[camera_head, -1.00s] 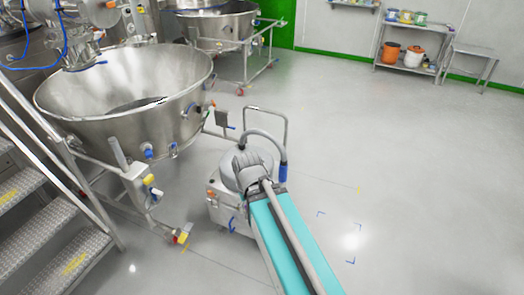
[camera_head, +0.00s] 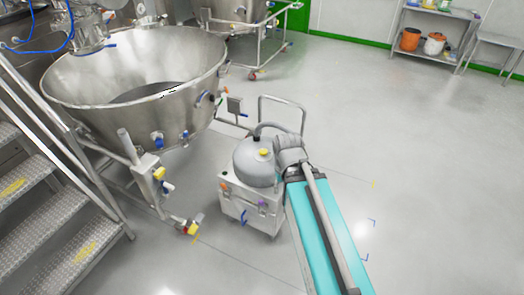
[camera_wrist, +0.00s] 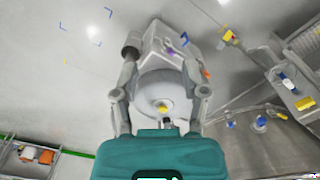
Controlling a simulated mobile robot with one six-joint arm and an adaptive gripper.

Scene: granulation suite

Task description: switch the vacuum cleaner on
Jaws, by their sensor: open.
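The vacuum cleaner (camera_head: 254,165) stands on the floor, a grey domed drum with a yellow cap (camera_head: 263,152) on a pale box body. The box front carries an orange part (camera_head: 224,186), a purple part (camera_head: 262,203) and a blue part (camera_head: 243,217). I cannot tell which is the switch or its position. In the wrist view my gripper (camera_wrist: 160,55) is open and empty, its fingers framing the vacuum cleaner's drum (camera_wrist: 163,88). The purple part (camera_wrist: 171,51) shows between the fingers.
A steel bowl on a wheeled frame (camera_head: 70,85) stands left of the vacuum cleaner, its wheel close by. Metal steps (camera_head: 40,220) are at far left. The vacuum's handle (camera_head: 303,115) rises behind it. A shelf (camera_head: 425,55) stands far right. Floor on the right is clear.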

